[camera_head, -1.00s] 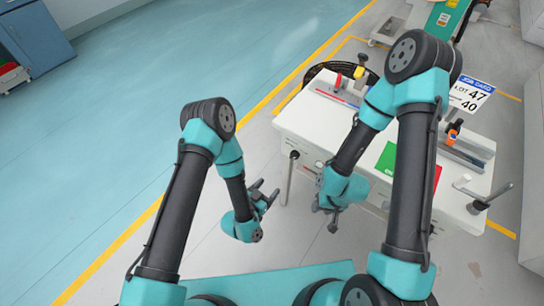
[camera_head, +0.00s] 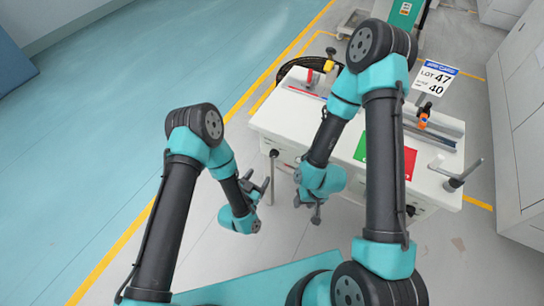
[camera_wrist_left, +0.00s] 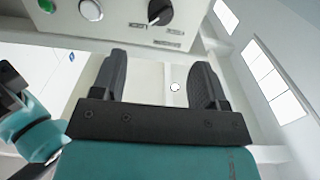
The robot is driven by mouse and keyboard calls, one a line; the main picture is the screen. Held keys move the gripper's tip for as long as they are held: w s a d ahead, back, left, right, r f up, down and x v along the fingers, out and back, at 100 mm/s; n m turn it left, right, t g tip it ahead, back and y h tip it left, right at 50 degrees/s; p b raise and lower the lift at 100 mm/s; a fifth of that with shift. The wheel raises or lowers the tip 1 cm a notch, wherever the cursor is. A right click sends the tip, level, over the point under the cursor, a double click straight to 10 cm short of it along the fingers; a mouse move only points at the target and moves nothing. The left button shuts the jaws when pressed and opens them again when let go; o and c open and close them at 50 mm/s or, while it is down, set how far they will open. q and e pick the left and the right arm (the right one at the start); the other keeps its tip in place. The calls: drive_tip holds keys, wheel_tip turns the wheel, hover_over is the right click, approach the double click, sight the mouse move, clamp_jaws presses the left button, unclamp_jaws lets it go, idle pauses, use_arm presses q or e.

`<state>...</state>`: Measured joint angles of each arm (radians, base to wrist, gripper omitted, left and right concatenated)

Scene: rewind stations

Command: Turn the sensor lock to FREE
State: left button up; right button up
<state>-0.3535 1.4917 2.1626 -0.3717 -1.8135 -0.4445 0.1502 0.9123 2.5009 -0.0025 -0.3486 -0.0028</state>
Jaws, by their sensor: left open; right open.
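A black rotary knob (camera_wrist_left: 160,12) with a white pointer sits on a pale panel (camera_wrist_left: 112,12) at the top of the left wrist view. Its pointer slants to the lower left. The small labels beside it are too blurred to read, so I cannot tell whether it is the sensor lock. My left gripper (camera_wrist_left: 160,78) is open and empty, apart from the panel. In the head view my left gripper (camera_head: 256,186) hangs in front of the white station (camera_head: 285,118). My right gripper (camera_head: 308,203) is open, low in front of the station's front face.
A green button (camera_wrist_left: 46,5) and a white button (camera_wrist_left: 91,10) sit left of the knob. Open floor lies left.

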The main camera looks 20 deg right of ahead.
sight(272, 156)
use_arm(q)
drive_tip(key=x, duration=1.1)
drive_tip(key=shift+w+d, duration=0.2)
drive_tip(key=shift+d, duration=0.05)
drive_tip(key=c, duration=0.9)
